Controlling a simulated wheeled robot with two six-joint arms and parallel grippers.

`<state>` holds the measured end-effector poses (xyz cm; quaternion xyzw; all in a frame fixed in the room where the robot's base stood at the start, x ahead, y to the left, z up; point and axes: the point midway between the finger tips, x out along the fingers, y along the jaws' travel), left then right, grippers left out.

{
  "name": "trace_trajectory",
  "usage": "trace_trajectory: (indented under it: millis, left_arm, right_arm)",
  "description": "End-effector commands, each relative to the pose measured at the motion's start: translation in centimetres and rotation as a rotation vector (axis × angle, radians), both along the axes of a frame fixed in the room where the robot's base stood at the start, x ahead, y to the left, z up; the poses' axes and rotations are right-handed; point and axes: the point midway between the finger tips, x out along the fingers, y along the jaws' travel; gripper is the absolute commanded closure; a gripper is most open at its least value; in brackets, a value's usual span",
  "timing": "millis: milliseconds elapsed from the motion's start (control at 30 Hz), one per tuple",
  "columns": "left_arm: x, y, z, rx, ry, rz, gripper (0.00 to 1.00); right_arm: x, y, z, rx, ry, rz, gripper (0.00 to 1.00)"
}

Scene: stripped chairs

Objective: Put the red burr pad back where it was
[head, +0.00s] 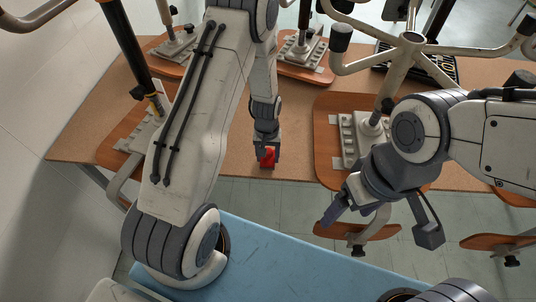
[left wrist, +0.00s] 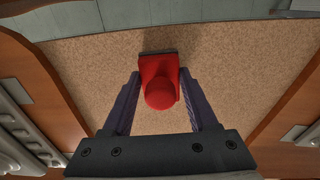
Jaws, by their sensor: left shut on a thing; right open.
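The red burr pad (head: 267,158) is at the near edge of the brown tabletop in the head view, at my left gripper (head: 266,150). In the left wrist view the red pad (left wrist: 161,80), with a round knob and a dark edge at its far end, sits between the two fingers of my left gripper (left wrist: 161,100). The left gripper is shut on it. Whether the pad touches the tabletop is hard to tell. My right gripper (head: 385,222) is open and empty, in front of the table on the right.
Upturned chairs with wooden seats and metal plates stand on the brown table (head: 235,165); one seat (head: 326,150) is right of the left gripper. Chair legs (head: 412,50) rise at upper right. A dark keyboard-like object (head: 440,68) lies behind. A blue surface (head: 290,270) is in front.

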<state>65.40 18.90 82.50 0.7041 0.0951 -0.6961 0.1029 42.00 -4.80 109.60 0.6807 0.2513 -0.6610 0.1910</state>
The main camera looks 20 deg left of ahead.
Motion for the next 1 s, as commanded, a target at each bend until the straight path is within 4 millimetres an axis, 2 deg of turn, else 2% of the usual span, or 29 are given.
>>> trace_trajectory:
  millis: [300, 333, 367, 400, 800, 867, 1000]
  left_arm:
    - [0.0, 0.0, -0.4, 0.0, 0.0, 0.0, 0.93]
    - [0.0, 0.0, -0.3, 0.0, 0.0, 0.0, 0.29]
    - [0.0, 0.0, -0.3, 0.0, 0.0, 0.0, 0.18]
    - [0.0, 0.0, -0.3, 0.0, 0.0, 0.0, 0.11]
    - [0.0, 0.0, 0.4, 0.0, -0.001, 0.0, 0.11]
    - [0.1, 0.0, 1.0, 0.0, -0.002, 0.0, 0.11]
    - [0.1, 0.0, 3.5, 0.001, -0.006, 0.0, 0.11]
  right_arm:
    - [0.0, 0.0, -0.4, 0.0, 0.0, 0.0, 0.16]
    - [0.0, 0.0, -0.3, 0.0, 0.0, 0.0, 0.16]
    - [0.0, 0.0, -0.2, 0.0, 0.0, 0.0, 0.16]
    - [0.0, 0.0, -0.2, 0.0, 0.0, 0.0, 0.16]
    - [0.0, 0.0, -0.1, 0.0, 0.0, 0.0, 0.16]
    - [0.0, 0.0, -0.2, 0.0, 0.0, 0.0, 0.16]
    - [0.0, 0.0, -0.7, 0.0, 0.0, 0.0, 0.16]
